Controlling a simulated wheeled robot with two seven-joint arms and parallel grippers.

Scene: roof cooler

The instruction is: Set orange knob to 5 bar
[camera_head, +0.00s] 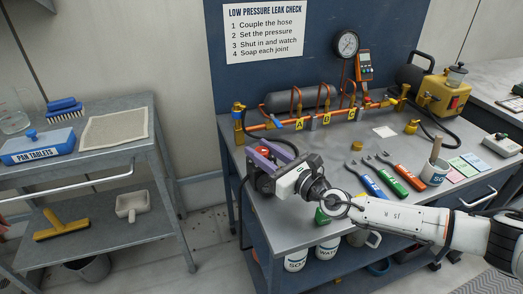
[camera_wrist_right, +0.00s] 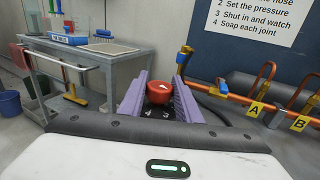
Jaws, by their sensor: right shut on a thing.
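The orange knob (camera_wrist_right: 159,92) shows in the right wrist view between the two purple fingers of my right gripper (camera_wrist_right: 160,100). It has a pale pointer mark on top, and a dark face with white numerals lies just below it. The exact setting is too small to read. My left gripper is not in view.
The copper pipe rig (camera_head: 300,122) with yellow tags runs along the back of the bench (camera_head: 330,170). Several coloured-handled wrenches (camera_head: 388,179) lie right of my gripper. A yellow pump (camera_head: 441,95) stands at the back right. A grey cart (camera_head: 135,165) is on the left.

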